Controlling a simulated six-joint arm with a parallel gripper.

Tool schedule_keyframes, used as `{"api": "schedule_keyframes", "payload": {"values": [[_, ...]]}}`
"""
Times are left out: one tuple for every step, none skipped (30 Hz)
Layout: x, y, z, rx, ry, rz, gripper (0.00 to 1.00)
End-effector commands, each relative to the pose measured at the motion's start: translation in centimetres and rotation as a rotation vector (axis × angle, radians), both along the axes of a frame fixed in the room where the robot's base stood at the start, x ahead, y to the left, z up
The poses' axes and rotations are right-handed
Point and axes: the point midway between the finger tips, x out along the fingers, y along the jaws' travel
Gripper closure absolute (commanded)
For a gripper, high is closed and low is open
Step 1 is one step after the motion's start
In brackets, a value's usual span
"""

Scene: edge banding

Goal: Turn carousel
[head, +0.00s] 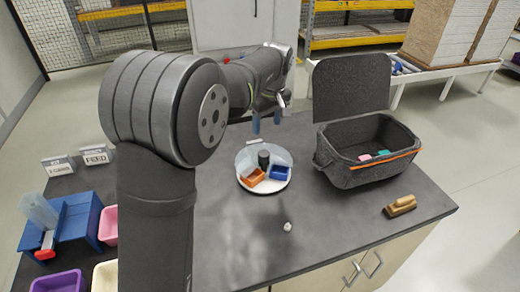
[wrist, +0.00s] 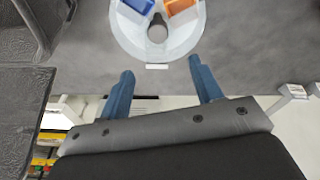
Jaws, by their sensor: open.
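The carousel (head: 246,183) is a round white turntable with a clear wall and a dark centre post, in the middle of the dark table. On it are an orange bin (head: 252,177) and a blue bin (head: 280,173). In the wrist view the carousel (wrist: 160,55) shows at the top, with the blue bin (wrist: 137,5) left and the orange bin (wrist: 178,5) right. My gripper (head: 266,124) is above and behind the carousel in the head view. Its two blue fingers are apart and empty in the wrist view (wrist: 160,70), clear of the carousel.
A dark open-lidded bag (head: 350,175) stands right of the carousel with small pink and green items inside. A brown brush (head: 400,206) lies at the right front. A small white object (head: 287,227) lies in front of the carousel. A blue dispenser (head: 75,228) and coloured bins stand at left.

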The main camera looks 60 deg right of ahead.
Motion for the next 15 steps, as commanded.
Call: {"api": "schedule_keyframes", "payload": {"values": [[0.8,-0.6,0.9,0.013,0.035,0.037,0.41],[1.1,-0.8,1.3,0.023,0.056,0.054,0.41],[1.4,-1.0,1.9,0.033,0.082,0.073,0.41],[1.5,-1.1,2.3,0.04,0.098,0.084,0.41],[1.7,-1.2,2.6,0.048,0.112,0.093,0.41],[1.9,-1.2,2.9,0.055,0.128,0.104,0.41],[1.9,-1.3,3.2,0.058,0.138,0.109,0.41],[2.0,-1.3,3.3,0.062,0.145,0.112,0.41],[2.0,-1.3,3.4,0.066,0.151,0.116,0.41],[2.0,-1.3,3.3,0.067,0.154,0.117,0.41],[2.0,-1.3,3.2,0.069,0.155,0.118,0.41],[2.0,-1.3,2.8,0.07,0.157,0.118,0.41],[2.0,-1.3,2.5,0.071,0.156,0.118,0.41],[2.0,-1.3,2.1,0.072,0.156,0.117,0.41],[2.0,-1.3,1.4,0.072,0.156,0.117,0.41]]}}
